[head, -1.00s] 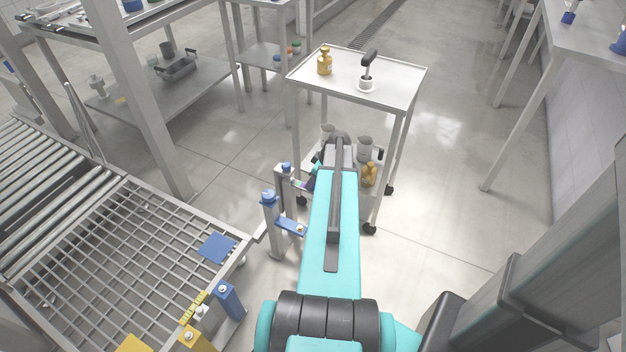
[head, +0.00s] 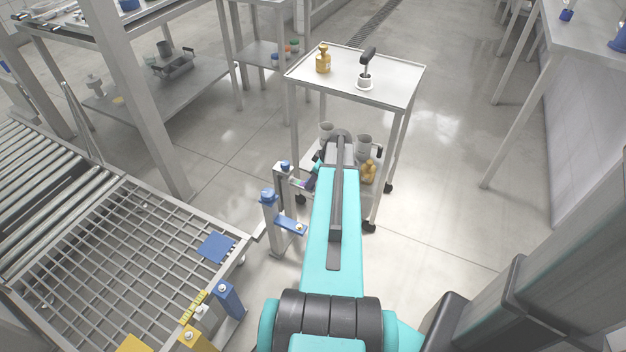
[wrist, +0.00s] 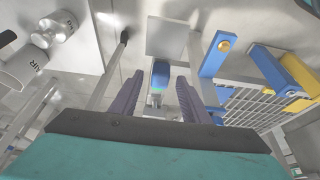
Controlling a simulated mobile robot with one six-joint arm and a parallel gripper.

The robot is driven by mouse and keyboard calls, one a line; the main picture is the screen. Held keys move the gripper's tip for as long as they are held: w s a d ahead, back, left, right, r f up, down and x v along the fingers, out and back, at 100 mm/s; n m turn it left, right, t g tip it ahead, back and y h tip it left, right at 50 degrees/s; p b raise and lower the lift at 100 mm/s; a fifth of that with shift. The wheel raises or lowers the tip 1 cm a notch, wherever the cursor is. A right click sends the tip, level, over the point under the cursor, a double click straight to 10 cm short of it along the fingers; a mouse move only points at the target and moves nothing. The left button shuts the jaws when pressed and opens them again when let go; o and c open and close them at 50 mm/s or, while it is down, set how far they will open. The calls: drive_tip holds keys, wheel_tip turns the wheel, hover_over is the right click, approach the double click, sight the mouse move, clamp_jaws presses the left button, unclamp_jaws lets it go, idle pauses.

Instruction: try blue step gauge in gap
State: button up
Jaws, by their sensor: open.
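A blue piece (wrist: 160,72) with a pale lower end shows between the fingertips in the wrist view; it may be the blue step gauge, but I cannot tell for sure. My gripper (wrist: 158,84) is open, with one purple finger on each side of it and space visible beside it. In the head view my gripper (head: 302,183) is partly hidden by my arm, close to a grey post with a blue top (head: 285,165). A nearer grey post also has a blue top (head: 268,196) and a blue bracket (head: 291,225). The gap cannot be made out clearly.
The mesh conveyor section (head: 110,250) lies at left, with a blue plate (head: 217,247), a blue block (head: 228,298) and a yellow block (head: 196,342) at its edge. A trolley (head: 395,85) with bottles stands beyond my arm. The floor to the right is clear.

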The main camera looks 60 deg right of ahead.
drive_tip(key=p+v, duration=0.1)
drive_tip(key=v, duration=1.2)
drive_tip(key=shift+s+r, duration=0.15)
drive_tip(key=shift+r, duration=0.05)
drive_tip(key=w+a+f+n+g+y+p, duration=0.1)
drive_tip(key=w+a+f+n+p, duration=0.1)
drive_tip(key=w+a, duration=0.5)
drive_tip(key=w+a+f+n+y+p, duration=0.15)
drive_tip(key=w+a, duration=0.25)
drive_tip(key=a, duration=0.4)
drive_tip(key=w+a+f+n+g+p, duration=0.1)
drive_tip(key=a+f+g, duration=0.15)
drive_tip(key=a, duration=0.75)
drive_tip(key=a+f+n+g+p, duration=0.15)
drive_tip(key=a+f, duration=0.25)
drive_tip(key=a, duration=0.5)
drive_tip(key=s+a+f+g+p, duration=0.1)
drive_tip(key=s+a+f+p, duration=0.2)
drive_tip(key=a, duration=0.5)
drive_tip(key=s+a+f+g, duration=0.2)
drive_tip(key=s+a, duration=0.3)
drive_tip(key=a, duration=0.3)
drive_tip(key=s+a+f+m+g+h+p, duration=0.1)
drive_tip(key=s+a+f+m+h+p, duration=0.1)
drive_tip(key=s+m, duration=0.5)
drive_tip(key=s+a+f+h, duration=0.1)
drive_tip(key=s, duration=0.4)
drive_tip(key=shift+s+m+g, duration=0.3)
drive_tip(key=shift+s+g, duration=0.05)
drive_tip(key=shift+g, duration=0.05)
